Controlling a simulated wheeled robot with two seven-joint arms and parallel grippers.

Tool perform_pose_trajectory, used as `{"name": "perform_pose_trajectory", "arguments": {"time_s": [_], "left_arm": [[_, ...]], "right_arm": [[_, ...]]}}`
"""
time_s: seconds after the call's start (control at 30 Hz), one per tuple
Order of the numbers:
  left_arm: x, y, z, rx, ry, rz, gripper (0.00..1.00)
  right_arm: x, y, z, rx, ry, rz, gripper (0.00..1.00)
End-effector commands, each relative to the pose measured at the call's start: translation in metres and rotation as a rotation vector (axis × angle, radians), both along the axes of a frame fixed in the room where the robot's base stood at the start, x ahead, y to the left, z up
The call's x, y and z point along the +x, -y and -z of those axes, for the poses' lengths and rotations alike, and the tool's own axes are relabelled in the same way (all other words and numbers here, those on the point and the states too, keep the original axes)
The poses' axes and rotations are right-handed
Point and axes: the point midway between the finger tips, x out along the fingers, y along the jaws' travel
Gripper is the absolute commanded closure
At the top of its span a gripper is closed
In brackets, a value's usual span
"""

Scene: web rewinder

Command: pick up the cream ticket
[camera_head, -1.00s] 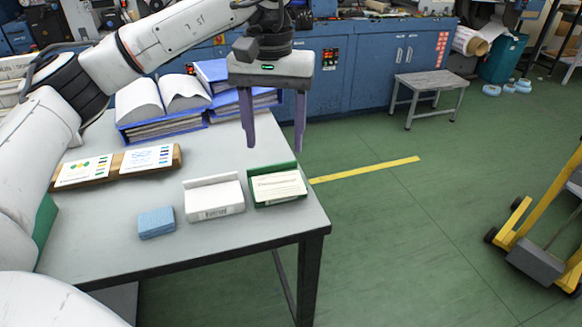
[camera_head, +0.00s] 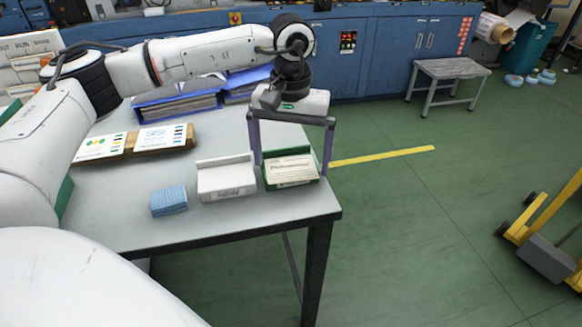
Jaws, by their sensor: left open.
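The cream ticket (camera_head: 292,171) is a printed card resting in a green holder (camera_head: 287,153) near the right front corner of the grey table. My left gripper (camera_head: 291,170) is open, its two purple fingers pointing down. In the picture one finger is at the left side of the holder and the other at its right side. I cannot tell whether they touch it. The gripper's palm is above the back of the holder. My right gripper is not in view.
A white holder (camera_head: 226,181) stands just left of the green one, with a blue stack (camera_head: 169,200) further left. Behind are a wooden board with printed cards (camera_head: 164,137) and blue binders (camera_head: 178,104). The table front (camera_head: 240,218) is clear.

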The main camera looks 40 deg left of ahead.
Motion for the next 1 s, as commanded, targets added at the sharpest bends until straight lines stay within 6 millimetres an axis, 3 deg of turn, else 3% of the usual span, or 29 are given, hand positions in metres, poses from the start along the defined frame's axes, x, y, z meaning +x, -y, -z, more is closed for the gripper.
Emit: {"name": "perform_pose_trajectory", "arguments": {"time_s": [0.4, 0.73, 1.0], "left_arm": [[0.0002, -0.0001, 0.0013, 0.0, 0.001, 0.0, 0.02], [0.0, 0.0, 0.001, 0.0, 0.0, 0.0, 0.56], [0.0, 0.0, 0.001, 0.0, 0.0, 0.0, 0.57]], "right_arm": [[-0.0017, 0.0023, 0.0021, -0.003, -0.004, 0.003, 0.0], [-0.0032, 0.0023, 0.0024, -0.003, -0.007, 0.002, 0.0], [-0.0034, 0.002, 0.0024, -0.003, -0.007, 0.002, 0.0]]}}
